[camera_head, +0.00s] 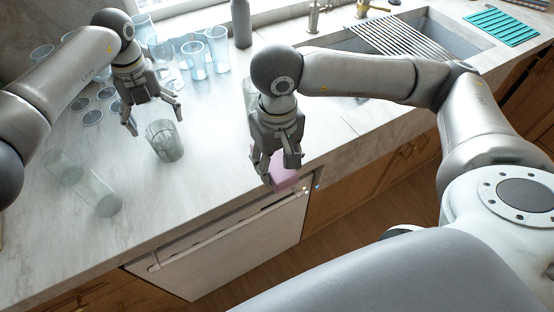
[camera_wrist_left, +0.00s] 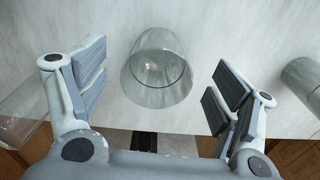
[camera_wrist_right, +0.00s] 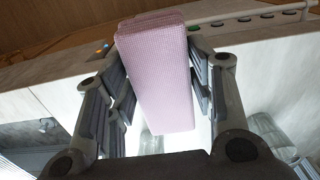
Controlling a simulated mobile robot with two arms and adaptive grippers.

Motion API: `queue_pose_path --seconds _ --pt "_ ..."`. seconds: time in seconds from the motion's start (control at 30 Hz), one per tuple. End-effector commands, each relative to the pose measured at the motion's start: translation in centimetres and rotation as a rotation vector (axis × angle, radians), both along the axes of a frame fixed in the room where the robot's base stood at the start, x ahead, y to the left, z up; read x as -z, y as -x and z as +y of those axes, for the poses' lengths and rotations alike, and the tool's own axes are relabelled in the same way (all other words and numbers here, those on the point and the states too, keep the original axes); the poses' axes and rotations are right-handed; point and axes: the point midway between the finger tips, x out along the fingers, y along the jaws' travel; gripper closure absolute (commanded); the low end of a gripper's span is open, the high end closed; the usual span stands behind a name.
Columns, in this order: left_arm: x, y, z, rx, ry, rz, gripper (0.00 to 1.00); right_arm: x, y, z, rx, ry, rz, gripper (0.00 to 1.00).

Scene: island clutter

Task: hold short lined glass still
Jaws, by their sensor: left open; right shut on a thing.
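The short lined glass (camera_head: 164,142) stands upright on the counter, a clear tumbler with faint vertical lines. My left gripper (camera_head: 156,122) is open just above and behind it. In the left wrist view the glass (camera_wrist_left: 160,70) lies between the spread fingers (camera_wrist_left: 160,90), with a gap on both sides. My right gripper (camera_head: 279,160) is shut on a pink sponge (camera_head: 284,176) near the counter's front edge. The sponge also fills the middle of the right wrist view (camera_wrist_right: 158,70), a textured block between the fingers.
A tall glass (camera_head: 95,190) lies on its side at the front left. Several glasses (camera_head: 195,58) stand at the back, beside dark-rimmed ones (camera_head: 92,117). Another glass (camera_head: 249,92) stands partly behind my right arm. The sink (camera_head: 440,40) is at back right.

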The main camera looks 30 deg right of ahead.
Motion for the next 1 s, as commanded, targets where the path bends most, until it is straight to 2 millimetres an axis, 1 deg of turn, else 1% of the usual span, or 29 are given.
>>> queue_pose_path --seconds 0.03,0.1,0.23,0.4,0.63,0.67,0.8,0.9,1.0 --pt "0.7 0.0 0.0 0.000 0.000 0.001 0.15 0.0 0.0 0.0 0.000 0.000 0.000 0.75" --pt "1.5 0.0 0.0 0.001 0.000 0.001 0.15 0.0 0.0 0.0 0.000 0.000 0.000 0.75" --pt "2.5 0.0 -0.1 0.001 0.001 0.000 0.15 0.0 0.0 0.0 0.000 0.000 0.000 0.75" --pt "3.0 0.0 0.0 0.001 0.001 -0.001 0.15 0.0 0.0 0.0 0.000 0.000 0.000 0.75" --pt "3.1 0.0 0.0 0.001 0.001 -0.001 0.15 0.0 0.0 0.0 0.000 0.000 0.000 0.75" --pt "3.1 0.0 0.0 0.001 0.001 -0.001 0.16 0.0 0.0 0.0 0.000 0.000 0.000 0.75" --pt "3.1 0.0 -0.1 0.001 0.001 -0.001 0.33 0.0 0.0 0.0 0.000 0.000 0.000 0.75" --pt "3.1 0.0 -0.1 0.001 0.001 -0.001 0.44 0.0 0.0 0.0 0.000 0.000 0.000 0.75" --pt "3.1 0.0 -0.1 0.001 0.001 -0.001 0.44 0.0 0.0 0.0 0.000 0.000 0.000 0.75"
